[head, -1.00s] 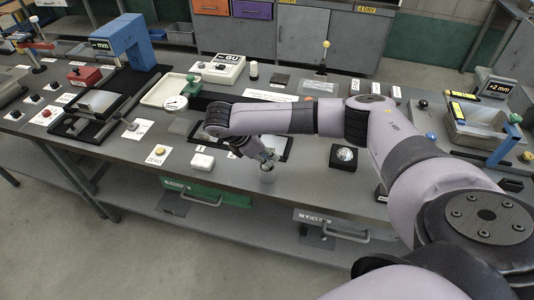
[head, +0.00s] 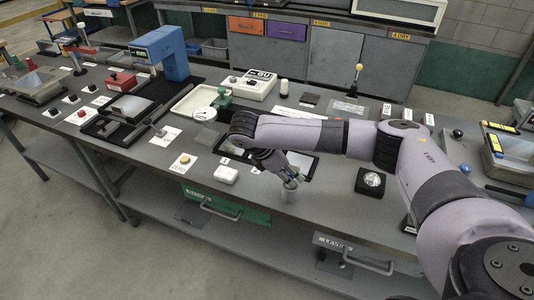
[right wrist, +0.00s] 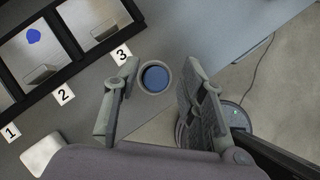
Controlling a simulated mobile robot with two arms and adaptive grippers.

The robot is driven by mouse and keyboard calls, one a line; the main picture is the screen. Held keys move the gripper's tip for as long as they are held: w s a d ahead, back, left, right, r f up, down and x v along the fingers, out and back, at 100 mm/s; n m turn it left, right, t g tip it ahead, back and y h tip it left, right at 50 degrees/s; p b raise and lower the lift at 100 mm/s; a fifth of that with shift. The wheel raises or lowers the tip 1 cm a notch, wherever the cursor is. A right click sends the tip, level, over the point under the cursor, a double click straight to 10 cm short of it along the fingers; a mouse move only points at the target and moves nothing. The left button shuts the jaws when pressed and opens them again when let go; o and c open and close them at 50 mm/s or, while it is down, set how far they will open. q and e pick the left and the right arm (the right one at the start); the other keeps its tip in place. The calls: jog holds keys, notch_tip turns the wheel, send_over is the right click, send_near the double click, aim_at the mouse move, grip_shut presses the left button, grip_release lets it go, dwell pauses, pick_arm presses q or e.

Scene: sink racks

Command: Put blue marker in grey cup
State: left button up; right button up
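A small grey cup (head: 289,194) stands near the front edge of the table; it also shows from above in the right wrist view (right wrist: 142,78). A round blue surface (right wrist: 155,79) fills its inside; I cannot tell whether this is the marker or the cup's lining. A flat blue spot (right wrist: 33,36) lies in a compartment of the black numbered rack (right wrist: 78,64). My right gripper (head: 290,181) is over the cup. Its fingers (right wrist: 163,76) are open, one on each side of the cup, with gaps to its rim. My left gripper is not in view.
A white block (head: 226,174) and a yellow button on a card (head: 185,160) lie left of the cup. A glass dome on a black base (head: 372,181) stands to the right. Small number cards line the rack. The table edge is close in front of the cup.

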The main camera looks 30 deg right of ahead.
jog(key=p+v, duration=0.1)
jog(key=v, duration=1.5)
jog(key=shift+s, duration=0.2)
jog(key=shift+d, duration=0.1)
